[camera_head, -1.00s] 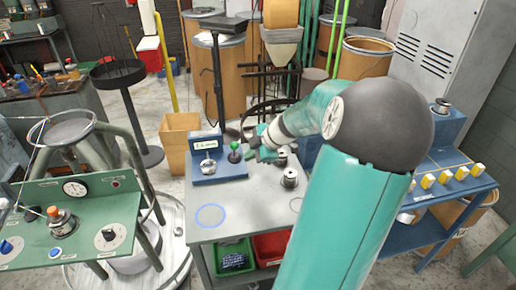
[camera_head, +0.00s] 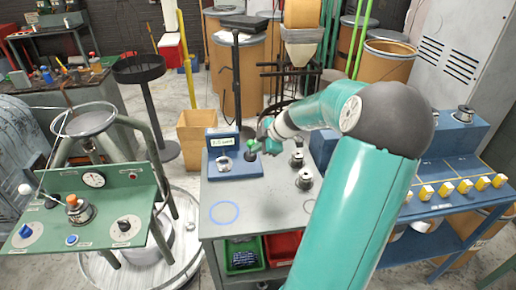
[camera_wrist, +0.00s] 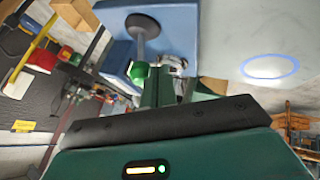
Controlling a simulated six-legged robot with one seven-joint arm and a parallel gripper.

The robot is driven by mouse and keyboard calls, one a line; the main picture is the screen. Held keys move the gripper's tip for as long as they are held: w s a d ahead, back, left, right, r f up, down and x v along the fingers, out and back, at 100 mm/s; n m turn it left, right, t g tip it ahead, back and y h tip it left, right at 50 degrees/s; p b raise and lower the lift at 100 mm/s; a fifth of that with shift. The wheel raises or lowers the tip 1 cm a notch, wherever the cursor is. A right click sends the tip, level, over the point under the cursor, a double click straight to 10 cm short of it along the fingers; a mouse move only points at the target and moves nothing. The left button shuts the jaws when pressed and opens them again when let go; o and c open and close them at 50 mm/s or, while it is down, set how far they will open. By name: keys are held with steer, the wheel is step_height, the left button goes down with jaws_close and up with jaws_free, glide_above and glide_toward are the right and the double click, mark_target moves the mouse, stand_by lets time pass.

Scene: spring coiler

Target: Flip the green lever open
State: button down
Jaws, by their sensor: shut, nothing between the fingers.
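The green lever knob (camera_head: 251,147) sits on a stalk rising from the blue control block (camera_head: 233,168) on the grey table. In the wrist view, the green knob (camera_wrist: 138,73) is at the end of a grey stem, just left of the fingers. My gripper (camera_head: 264,145) is shut and empty, close to the knob on its right side. The wrist view also shows my gripper (camera_wrist: 165,82) beside the knob; I cannot tell whether they touch.
A chrome part (camera_head: 224,163) is on the blue block left of the lever. Metal spools (camera_head: 304,180) stand to the right on the grey table (camera_head: 262,205). A blue ring (camera_head: 224,212) marks clear tabletop in front. A green control panel (camera_head: 95,205) is at the left.

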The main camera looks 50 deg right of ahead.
mark_target(253, 142)
steer(key=shift+w+d+r, duration=0.1)
steer(key=shift+w+r, duration=0.05)
steer(key=shift+w+d+y, duration=0.1)
steer(key=shift+y, duration=0.2)
steer(key=shift+w+d+r+m+g+y, duration=0.3)
steer(key=shift+w+d+r+g+y, duration=0.35)
steer(key=shift+w+g, duration=0.3)
steer(key=w+d, duration=0.1)
steer(key=w+d+g+y, duration=0.1)
steer(key=w+d+m+g, duration=0.1)
steer(key=w, duration=0.1)
steer(key=shift+w+d+r+g+y, duration=0.1)
steer(key=shift+d+r+g+y, duration=0.2)
steer(key=shift+d, duration=0.1)
steer(key=shift+w+d+r, duration=0.1)
steer(key=shift+w+d, duration=0.05)
steer(key=shift+w, duration=0.05)
